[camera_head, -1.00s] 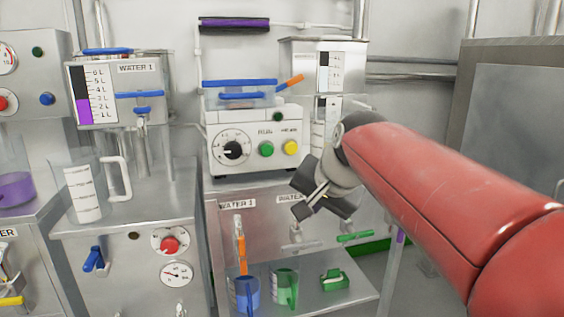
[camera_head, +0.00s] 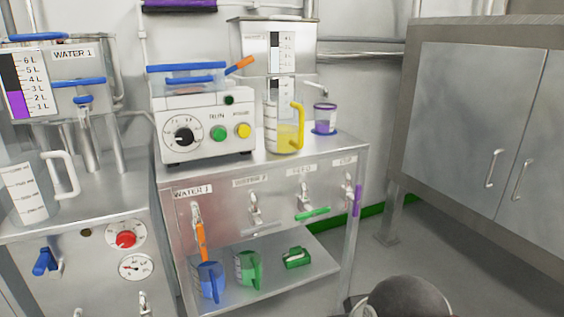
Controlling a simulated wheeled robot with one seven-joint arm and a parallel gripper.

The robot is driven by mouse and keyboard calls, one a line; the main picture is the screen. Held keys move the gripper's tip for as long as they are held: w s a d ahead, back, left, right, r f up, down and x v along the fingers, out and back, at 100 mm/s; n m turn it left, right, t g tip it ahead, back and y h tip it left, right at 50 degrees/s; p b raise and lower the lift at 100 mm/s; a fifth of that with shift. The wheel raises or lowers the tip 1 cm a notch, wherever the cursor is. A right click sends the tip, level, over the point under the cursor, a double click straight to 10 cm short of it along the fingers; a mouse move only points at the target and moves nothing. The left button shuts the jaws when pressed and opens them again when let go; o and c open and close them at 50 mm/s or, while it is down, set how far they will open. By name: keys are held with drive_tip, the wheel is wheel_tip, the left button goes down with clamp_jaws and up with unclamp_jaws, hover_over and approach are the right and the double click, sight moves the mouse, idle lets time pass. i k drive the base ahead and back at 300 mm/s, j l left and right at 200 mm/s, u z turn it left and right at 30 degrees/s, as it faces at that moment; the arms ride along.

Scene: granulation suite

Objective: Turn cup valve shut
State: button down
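My gripper's fingers are not in view. Only a dark rounded part, probably of my arm, shows at the bottom edge, well below and apart from the taps.
The other taps have an orange lever (camera_head: 201,242) hanging down, a grey lever (camera_head: 262,228) and a green lever (camera_head: 313,214) lying nearly level. A yellow-handled jug (camera_head: 284,135) stands on the bench. Blue (camera_head: 208,280) and green (camera_head: 247,268) jugs stand below. A steel cabinet (camera_head: 460,130) is at right.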

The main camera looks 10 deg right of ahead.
sight(355, 199)
drive_tip(key=l+z, duration=0.35)
drive_tip(key=k+l+z, duration=0.1)
drive_tip(key=z, duration=0.3)
drive_tip(key=l+z, duration=0.35)
